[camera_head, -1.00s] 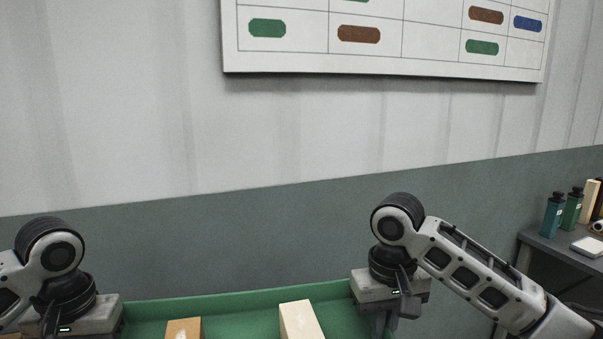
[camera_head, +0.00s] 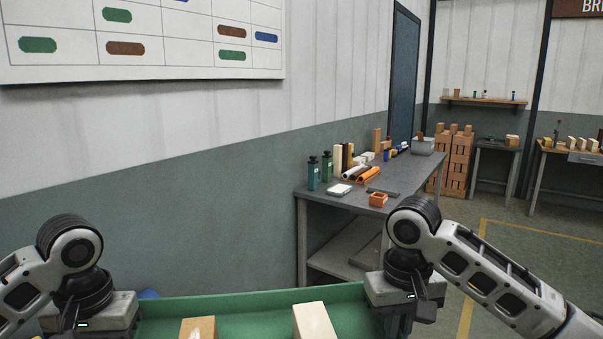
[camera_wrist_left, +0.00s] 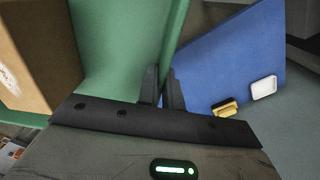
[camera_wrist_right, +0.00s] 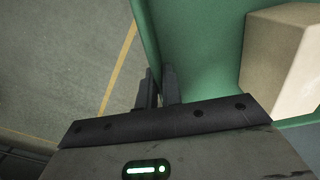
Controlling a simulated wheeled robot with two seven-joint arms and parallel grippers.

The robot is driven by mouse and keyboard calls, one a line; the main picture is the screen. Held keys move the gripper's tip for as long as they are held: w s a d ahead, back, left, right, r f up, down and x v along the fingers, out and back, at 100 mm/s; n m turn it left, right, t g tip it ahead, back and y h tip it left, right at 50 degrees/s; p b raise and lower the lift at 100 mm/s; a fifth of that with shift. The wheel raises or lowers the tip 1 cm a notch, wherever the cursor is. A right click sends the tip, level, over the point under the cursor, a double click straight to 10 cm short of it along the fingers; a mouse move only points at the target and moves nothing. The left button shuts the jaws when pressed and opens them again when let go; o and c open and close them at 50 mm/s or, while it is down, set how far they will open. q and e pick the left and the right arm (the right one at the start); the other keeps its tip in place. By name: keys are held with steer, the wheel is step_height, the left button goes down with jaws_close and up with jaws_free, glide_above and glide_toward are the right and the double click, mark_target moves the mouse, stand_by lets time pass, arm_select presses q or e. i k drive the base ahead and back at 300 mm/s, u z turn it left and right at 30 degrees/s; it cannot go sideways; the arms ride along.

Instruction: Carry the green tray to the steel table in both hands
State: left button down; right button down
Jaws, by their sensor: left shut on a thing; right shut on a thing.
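The green tray (camera_head: 250,303) is at the bottom of the head view, held between my two grippers; its near part is out of frame. A tan block (camera_head: 198,328) and a cream block (camera_head: 314,321) are in it. My left gripper (camera_wrist_left: 163,88) is shut on the tray's left wall (camera_wrist_left: 176,40). My right gripper (camera_wrist_right: 157,88) is shut on the right wall (camera_wrist_right: 147,35). A grey table (camera_head: 345,205), which looks like the steel table, stands ahead to the right against the wall.
A blue thing (camera_wrist_left: 230,80) lies below the tray's left side. Floor with a yellow line (camera_head: 530,240) is open at right.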

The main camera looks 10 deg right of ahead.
mark_target(408, 171)
steer(key=z, duration=0.15)
steer(key=k, duration=0.25)
steer(key=z, duration=1)
steer(key=i, duration=1.2)
steer(key=z, duration=0.45)
steer(key=i, duration=1.3)
steer(key=z, duration=0.2)
steer(key=i, duration=3.95)
steer(key=u, duration=0.9)
steer(key=i, duration=0.8)
steer(key=u, duration=1.55)
steer(key=i, duration=0.75)
steer(key=u, duration=0.6)
